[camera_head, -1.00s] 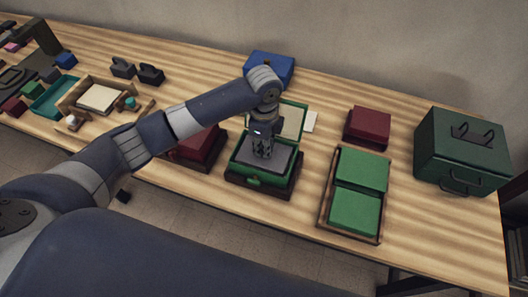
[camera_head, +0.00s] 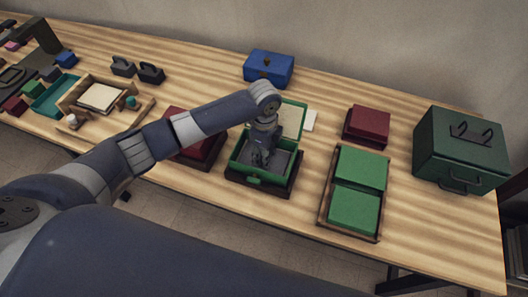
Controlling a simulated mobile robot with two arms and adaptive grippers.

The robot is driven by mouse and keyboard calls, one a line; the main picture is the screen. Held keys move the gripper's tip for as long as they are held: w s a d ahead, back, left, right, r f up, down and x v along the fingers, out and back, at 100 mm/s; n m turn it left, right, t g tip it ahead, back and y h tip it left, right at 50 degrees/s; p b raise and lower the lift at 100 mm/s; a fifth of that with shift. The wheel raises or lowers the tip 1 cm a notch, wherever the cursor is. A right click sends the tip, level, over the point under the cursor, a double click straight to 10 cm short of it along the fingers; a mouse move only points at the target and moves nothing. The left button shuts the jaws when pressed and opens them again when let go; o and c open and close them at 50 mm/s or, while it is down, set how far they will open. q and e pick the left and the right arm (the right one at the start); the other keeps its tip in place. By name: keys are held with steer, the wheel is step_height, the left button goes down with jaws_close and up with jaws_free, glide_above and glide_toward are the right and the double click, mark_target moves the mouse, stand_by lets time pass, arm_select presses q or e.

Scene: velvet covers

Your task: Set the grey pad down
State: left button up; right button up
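The grey pad (camera_head: 280,164) lies low inside an open green box (camera_head: 284,184), within its walls. The box stands on a dark base near the table's front edge, with its lid (camera_head: 292,121) raised at the back. My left gripper (camera_head: 261,160) points down into the box, with its fingertips at the pad. The gripper and wrist hide part of the pad, and I cannot tell whether the fingers still grip it. My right gripper is not in view.
A dark red box (camera_head: 194,145) stands close left of the green box, partly under my arm. A tray (camera_head: 323,208) with green pads lies to the right. A blue box (camera_head: 269,68) and dark green case (camera_head: 460,150) stand farther off.

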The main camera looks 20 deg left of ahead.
arm_select(q)
step_height(320, 180, up, 12)
steer(key=b, duration=0.1)
steer(key=shift+r+b, duration=0.2)
steer(key=shift+b, duration=0.15)
stand_by(0.5)
